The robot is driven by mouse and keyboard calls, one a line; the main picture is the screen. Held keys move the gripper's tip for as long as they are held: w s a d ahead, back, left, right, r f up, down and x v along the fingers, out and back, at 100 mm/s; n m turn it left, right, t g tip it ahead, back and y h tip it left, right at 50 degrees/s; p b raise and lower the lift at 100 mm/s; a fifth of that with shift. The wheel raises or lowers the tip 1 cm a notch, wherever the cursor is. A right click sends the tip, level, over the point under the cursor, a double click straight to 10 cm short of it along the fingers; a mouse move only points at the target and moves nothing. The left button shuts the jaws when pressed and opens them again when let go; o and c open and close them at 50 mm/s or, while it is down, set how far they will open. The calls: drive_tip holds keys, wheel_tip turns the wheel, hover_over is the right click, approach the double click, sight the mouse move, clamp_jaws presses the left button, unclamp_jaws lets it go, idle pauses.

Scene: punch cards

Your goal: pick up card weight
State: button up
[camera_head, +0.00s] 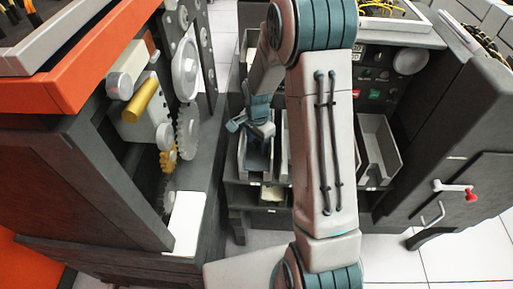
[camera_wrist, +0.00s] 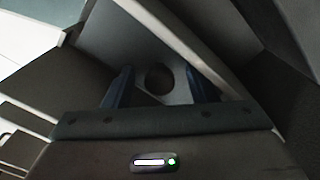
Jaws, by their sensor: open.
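My gripper (camera_head: 250,128) is over a narrow grey bin (camera_head: 242,165) in the head view, with its fingers pointing down toward it. In the wrist view my gripper (camera_wrist: 158,86) is open, its two dark blue fingers apart. Between and beyond them is a grey angled plate with a dark round spot, which looks like the card weight (camera_wrist: 155,45). I cannot tell whether the round spot is a hole, or whether the fingers touch the plate. In the head view I cannot make out the card weight clearly inside the bin.
Another grey bin (camera_head: 381,150) stands right of my arm. A machine with gears (camera_head: 188,130) and a yellow cylinder (camera_head: 141,100) is close on the left, with a white card-like sheet (camera_head: 186,222) below. A dark cabinet with a red-knobbed crank (camera_head: 470,195) is at right.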

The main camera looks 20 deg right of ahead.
clamp_jaws()
drive_tip(key=shift+r, duration=0.1)
